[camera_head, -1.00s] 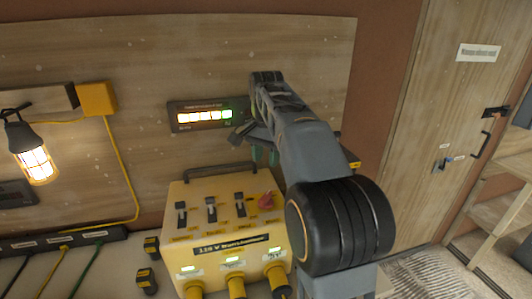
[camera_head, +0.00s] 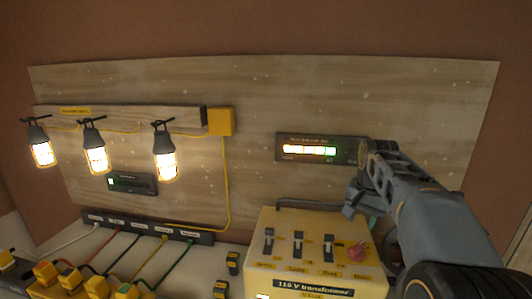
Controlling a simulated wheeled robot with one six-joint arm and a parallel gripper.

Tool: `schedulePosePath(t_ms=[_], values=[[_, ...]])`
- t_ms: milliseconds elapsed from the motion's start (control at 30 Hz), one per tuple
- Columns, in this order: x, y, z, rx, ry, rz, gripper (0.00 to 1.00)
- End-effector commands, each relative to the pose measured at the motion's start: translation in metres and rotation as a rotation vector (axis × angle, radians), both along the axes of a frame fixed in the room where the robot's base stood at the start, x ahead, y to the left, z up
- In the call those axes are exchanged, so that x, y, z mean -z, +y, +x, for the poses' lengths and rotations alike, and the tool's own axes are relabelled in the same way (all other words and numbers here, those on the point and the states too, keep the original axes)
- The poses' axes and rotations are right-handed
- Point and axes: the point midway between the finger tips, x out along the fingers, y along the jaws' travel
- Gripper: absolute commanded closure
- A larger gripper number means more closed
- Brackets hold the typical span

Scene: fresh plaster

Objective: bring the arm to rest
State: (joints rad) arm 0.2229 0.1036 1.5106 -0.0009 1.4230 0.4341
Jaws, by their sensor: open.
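My gripper (camera_head: 358,200) is at the right in the head view, in front of the wooden backboard and just above the right part of the yellow transformer box. It is open, and I see nothing between its fingers. My arm reaches in from the lower right corner. The yellow transformer (camera_head: 312,262) has several dark switches and a red knob (camera_head: 358,250) on its top. The gripper appears near the red knob, but I cannot tell the exact gap.
A lit display panel (camera_head: 310,149) is on the backboard (camera_head: 300,90). Three lit caged lamps (camera_head: 95,155) hang at left, beside a yellow junction box (camera_head: 221,122). A dark strip (camera_head: 150,230) holds coloured cables. Yellow plugs (camera_head: 70,278) lie at lower left. Open wall is above.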

Motion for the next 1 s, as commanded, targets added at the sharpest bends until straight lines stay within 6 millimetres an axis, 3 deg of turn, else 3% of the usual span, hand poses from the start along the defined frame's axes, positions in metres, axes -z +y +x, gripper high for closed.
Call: schedulePosePath(t_ms=[300,500,600,1000], values=[[0.073,0.054,-0.091,-0.458,-0.144,-0.093,0.58],[0.105,0.078,-0.145,-0.59,-0.203,-0.123,0.58],[0.111,0.085,-0.164,-0.612,-0.219,-0.125,0.58],[0.103,0.092,-0.172,-0.635,-0.265,-0.138,0.58]])
